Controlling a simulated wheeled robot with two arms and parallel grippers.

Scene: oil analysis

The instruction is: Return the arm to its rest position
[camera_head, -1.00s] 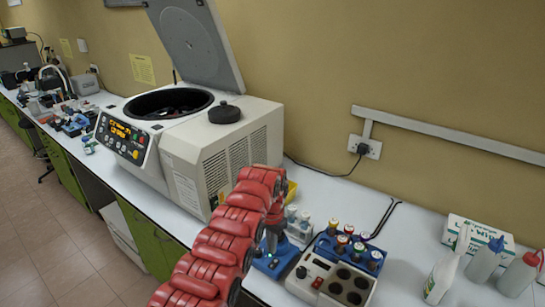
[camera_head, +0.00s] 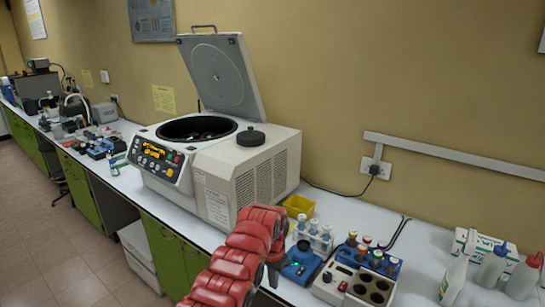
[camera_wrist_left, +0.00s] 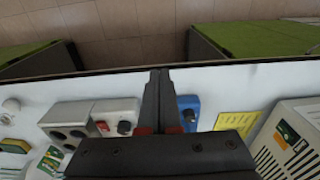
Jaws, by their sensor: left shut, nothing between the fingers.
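My left arm, in red segments, rises from the bottom middle of the head view and bends over the front edge of the bench. My left gripper (camera_head: 274,272) hangs at its end, dark and partly hidden behind the red links. In the left wrist view my left gripper (camera_wrist_left: 160,74) has its two black fingers pressed together, with nothing between them. The fingers point past the bench edge towards the floor. My right gripper is not in view.
A centrifuge (camera_head: 225,185) with a raised lid stands on the white bench. A blue mixer (camera_head: 300,265), a heater block (camera_head: 352,284), a tube rack (camera_head: 312,238) and a yellow box (camera_head: 299,205) are close to my gripper. White bottles (camera_head: 453,282) stand at the right.

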